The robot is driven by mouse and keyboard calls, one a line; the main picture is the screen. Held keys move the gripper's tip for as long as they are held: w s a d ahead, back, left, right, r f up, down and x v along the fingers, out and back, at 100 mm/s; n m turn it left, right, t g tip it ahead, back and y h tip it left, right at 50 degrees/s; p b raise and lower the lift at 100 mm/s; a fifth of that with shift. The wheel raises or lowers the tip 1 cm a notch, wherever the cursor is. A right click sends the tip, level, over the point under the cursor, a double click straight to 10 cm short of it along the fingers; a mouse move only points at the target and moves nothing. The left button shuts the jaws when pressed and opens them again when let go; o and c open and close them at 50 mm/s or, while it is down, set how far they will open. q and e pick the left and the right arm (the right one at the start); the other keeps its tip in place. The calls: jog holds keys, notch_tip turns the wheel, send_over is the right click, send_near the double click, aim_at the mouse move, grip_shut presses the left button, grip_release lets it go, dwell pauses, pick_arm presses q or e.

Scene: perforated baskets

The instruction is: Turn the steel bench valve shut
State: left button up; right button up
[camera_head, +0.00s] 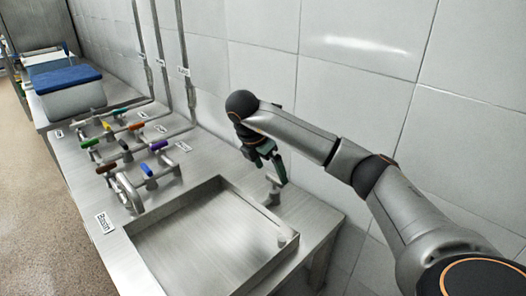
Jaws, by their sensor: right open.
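A small steel fitting with an upright lever-like piece (272,194) stands on the steel bench (205,150) at the back right of the sunken basin. It looks like the steel bench valve, but it is too small to tell how far it is turned. My right gripper (272,178) is open and empty, just above and behind this fitting, with its fingers pointing down. I cannot tell if a fingertip touches it. My left gripper is not in view.
Several valves with coloured handles (150,168) stand on the bench to the left. A sunken basin (205,235) takes up the front. A tiled wall (330,75) rises close behind my right arm.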

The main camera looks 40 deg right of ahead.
jog(key=p+v, duration=0.3)
jog(key=v, duration=0.6)
jog(key=shift+r+p, duration=0.25)
jog(key=shift+p, duration=0.05)
jog(key=shift+a, duration=0.1)
